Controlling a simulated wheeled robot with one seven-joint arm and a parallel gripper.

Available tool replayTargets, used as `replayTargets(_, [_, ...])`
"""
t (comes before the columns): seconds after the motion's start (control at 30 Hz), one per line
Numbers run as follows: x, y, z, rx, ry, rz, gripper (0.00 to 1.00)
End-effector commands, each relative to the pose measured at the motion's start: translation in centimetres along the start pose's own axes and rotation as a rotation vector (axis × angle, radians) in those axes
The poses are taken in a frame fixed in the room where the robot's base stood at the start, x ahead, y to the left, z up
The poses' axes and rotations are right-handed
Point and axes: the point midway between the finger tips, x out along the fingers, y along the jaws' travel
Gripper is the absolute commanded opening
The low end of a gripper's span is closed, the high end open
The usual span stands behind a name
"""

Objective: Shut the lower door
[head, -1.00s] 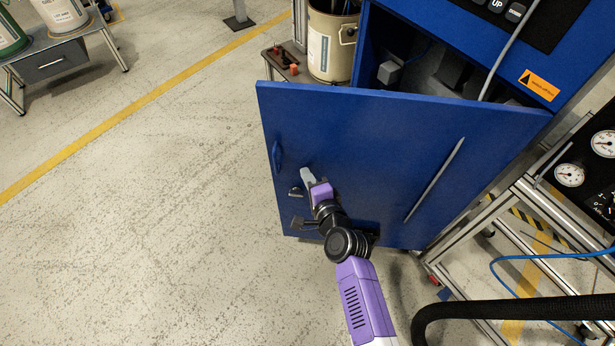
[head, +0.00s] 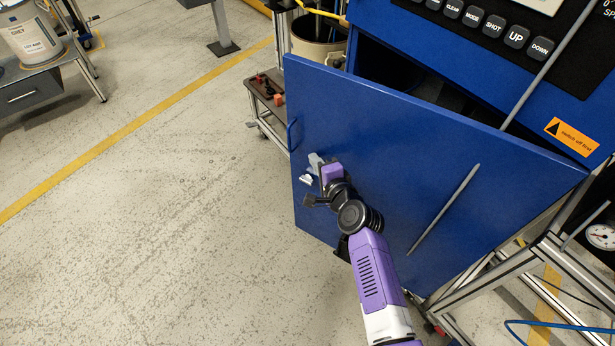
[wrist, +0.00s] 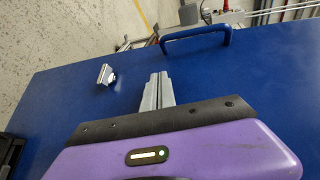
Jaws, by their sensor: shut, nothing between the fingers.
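The lower door (head: 400,150) is a blue panel standing partly open in front of the blue cabinet (head: 470,50). A dark gap shows above its top edge. Its blue handle (head: 291,135) is near the left edge, and it also shows in the wrist view (wrist: 195,38). A small metal latch (head: 306,180) sits on the door near my gripper; the wrist view shows it left of the fingers (wrist: 106,75). My gripper (head: 315,160) is shut and empty at the door's outer face, near the free edge. I cannot tell whether the fingertips touch the panel.
A small cart (head: 266,95) with a bucket (head: 318,38) stands behind the door's free edge. An aluminium frame (head: 500,262) and a gauge (head: 601,236) are at the right. The floor to the left is clear, crossed by a yellow line (head: 130,128).

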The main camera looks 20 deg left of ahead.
Motion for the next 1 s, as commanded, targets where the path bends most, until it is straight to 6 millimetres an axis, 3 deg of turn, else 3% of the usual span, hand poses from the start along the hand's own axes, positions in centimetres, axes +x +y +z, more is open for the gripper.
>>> replayTargets(0.3, [3.2, -0.7, -4.8, 0.038, 0.117, -0.003, 0.00])
replayTargets(0.6, [5.7, -1.4, -9.9, 0.036, 0.115, -0.001, 0.00])
replayTargets(1.0, [7.6, -2.2, -14.8, 0.069, 0.217, -0.001, 0.00])
